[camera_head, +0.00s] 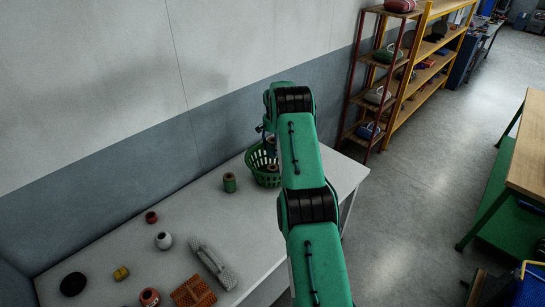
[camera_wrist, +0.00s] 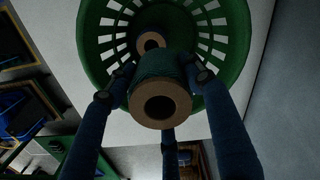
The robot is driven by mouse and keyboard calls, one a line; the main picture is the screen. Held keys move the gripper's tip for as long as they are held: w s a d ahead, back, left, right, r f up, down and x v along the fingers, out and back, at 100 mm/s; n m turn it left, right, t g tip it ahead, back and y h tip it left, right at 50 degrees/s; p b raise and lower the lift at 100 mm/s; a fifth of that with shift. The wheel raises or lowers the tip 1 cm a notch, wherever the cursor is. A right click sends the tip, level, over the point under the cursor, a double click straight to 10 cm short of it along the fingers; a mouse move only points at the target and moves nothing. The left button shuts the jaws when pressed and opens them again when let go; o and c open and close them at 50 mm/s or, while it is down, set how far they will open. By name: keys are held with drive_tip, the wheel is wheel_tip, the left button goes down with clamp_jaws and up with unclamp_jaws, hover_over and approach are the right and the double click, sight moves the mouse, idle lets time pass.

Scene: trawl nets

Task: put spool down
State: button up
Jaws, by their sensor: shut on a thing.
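In the wrist view a spool (camera_wrist: 160,100) with dark green thread and a tan core end sits between the fingers of my gripper (camera_wrist: 158,88), which is shut on it. The green slotted basket (camera_wrist: 236,40) is right beyond the held spool. Another spool (camera_wrist: 150,42) shows inside the basket. In the head view the basket (camera_head: 254,176) stands at the table's far end, and my arm hides part of it and most of my gripper. I cannot tell whether the held spool touches the basket. A separate green spool (camera_head: 229,183) stands upright on the table beside the basket.
The white table (camera_head: 215,225) has bare room around its middle. Nearer lie a red spool (camera_head: 151,217), a white jar-like item (camera_head: 163,240), a yellow spool (camera_head: 121,273), a black disc (camera_head: 73,284), a grey net bundle (camera_head: 214,267) and an orange grid (camera_head: 193,292). A wall runs behind.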

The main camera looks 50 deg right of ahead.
sight(273, 140)
drive_tip(key=shift+f, duration=1.2)
drive_tip(key=shift+f, duration=1.9)
drive_tip(key=shift+f, duration=0.2)
drive_tip(key=o, duration=1.3)
drive_tip(key=shift+r, duration=0.2)
drive_tip(key=shift+r, duration=6)
